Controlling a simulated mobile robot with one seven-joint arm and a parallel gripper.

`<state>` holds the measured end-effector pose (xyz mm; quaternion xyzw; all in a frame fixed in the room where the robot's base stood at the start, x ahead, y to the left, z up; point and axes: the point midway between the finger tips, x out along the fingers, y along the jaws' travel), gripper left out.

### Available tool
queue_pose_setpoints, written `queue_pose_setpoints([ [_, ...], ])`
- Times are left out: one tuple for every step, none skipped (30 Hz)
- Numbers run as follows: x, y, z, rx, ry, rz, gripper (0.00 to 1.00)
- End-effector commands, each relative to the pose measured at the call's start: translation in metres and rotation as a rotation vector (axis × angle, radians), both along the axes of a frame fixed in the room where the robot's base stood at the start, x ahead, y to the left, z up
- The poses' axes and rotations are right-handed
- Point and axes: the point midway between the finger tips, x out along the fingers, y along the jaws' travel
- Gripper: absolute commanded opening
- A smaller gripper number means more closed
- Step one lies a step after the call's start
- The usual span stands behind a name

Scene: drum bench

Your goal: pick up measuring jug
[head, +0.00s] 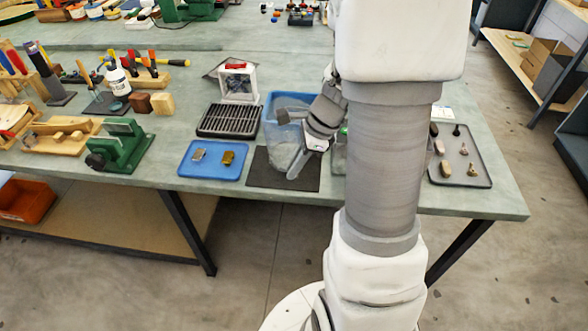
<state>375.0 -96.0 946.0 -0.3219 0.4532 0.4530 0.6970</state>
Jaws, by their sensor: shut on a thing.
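The measuring jug (281,157) looks like a clear, pale grey vessel at the dark mat (262,178) near the bench's front edge. My gripper (297,164) is at the jug's right side, reaching down from the upper right. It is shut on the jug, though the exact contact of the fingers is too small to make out. My arm and gripper hide part of the jug's right side. I cannot tell whether the jug's base touches the mat.
A blue bin (270,108) stands close behind the jug. A blue tray (187,170) with two small blocks is at left, below a black slotted rack (229,121). A grey tray (478,178) with small parts lies at right, beyond my arm. A green vise (122,145) is further left.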

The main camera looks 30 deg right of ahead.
Motion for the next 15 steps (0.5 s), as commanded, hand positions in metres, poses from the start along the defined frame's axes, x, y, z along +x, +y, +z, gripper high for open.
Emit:
queue_pose_setpoints([
  [0.001, 0.0, 0.01, -0.002, -0.004, 0.0, 0.0],
  [0.001, 0.001, 0.014, -0.001, -0.004, 0.0, 0.0],
  [0.005, 0.005, 0.014, 0.0, -0.003, 0.004, 0.0],
  [0.008, 0.007, 0.016, 0.0, -0.002, 0.004, 0.0],
  [0.011, 0.01, 0.018, 0.0, -0.003, 0.004, 0.0],
  [0.014, 0.013, 0.021, 0.0, -0.003, 0.004, 0.0],
  [0.017, 0.016, 0.023, 0.0, -0.003, 0.004, 0.0],
  [0.02, 0.018, 0.026, 0.0, -0.003, 0.004, 0.0],
  [0.023, 0.022, 0.028, 0.0, -0.002, 0.005, 0.0],
  [0.026, 0.024, 0.031, 0.0, -0.002, 0.005, 0.0],
  [0.029, 0.027, 0.033, 0.0, -0.003, 0.004, 0.0],
  [0.032, 0.03, 0.036, 0.0, -0.003, 0.004, 0.0],
  [0.035, 0.033, 0.038, 0.0, -0.003, 0.003, 0.0],
  [0.037, 0.035, 0.04, 0.0, -0.003, 0.003, 0.0],
  [0.041, 0.038, 0.042, 0.0, -0.003, 0.003, 0.0],
])
